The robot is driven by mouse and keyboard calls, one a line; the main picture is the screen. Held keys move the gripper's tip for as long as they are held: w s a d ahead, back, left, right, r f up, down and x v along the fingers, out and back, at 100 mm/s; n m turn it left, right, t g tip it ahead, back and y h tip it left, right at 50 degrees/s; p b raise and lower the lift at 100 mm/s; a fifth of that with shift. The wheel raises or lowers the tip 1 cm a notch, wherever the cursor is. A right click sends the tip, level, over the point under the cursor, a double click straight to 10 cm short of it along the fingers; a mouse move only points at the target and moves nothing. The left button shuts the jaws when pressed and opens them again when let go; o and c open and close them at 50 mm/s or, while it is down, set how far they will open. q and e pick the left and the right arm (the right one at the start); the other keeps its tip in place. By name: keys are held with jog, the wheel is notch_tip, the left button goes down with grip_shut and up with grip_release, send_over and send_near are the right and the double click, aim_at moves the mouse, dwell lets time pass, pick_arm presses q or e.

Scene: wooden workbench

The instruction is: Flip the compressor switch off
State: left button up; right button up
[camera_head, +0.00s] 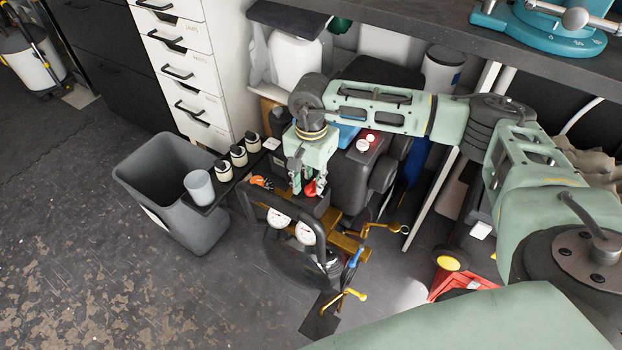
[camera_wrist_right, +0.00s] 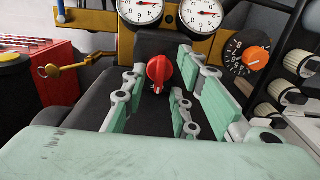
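The black compressor (camera_head: 347,184) stands on the floor below the bench, with two white gauges on its front. Its red switch (camera_head: 311,188) also shows in the right wrist view (camera_wrist_right: 158,72) as a red rotary knob, its handle roughly upright in the picture. My right gripper (camera_head: 305,186) reaches down to it. In the right wrist view the gripper (camera_wrist_right: 160,82) is open, with its green fingers on either side of the red switch and visible gaps at both sides. My left gripper is not in view.
An orange knob on a numbered dial (camera_wrist_right: 257,58) sits right of the switch, with the gauges (camera_wrist_right: 142,10) beyond. A grey bin (camera_head: 165,190) and several small jars (camera_head: 238,156) stand to the left. The black handle frame (camera_head: 285,208) is close in front of the gripper.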

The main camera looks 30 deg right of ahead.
aim_at(311, 185)
notch_tip(311, 185, up, 12)
dwell(0.5)
jog(key=shift+f, duration=0.1)
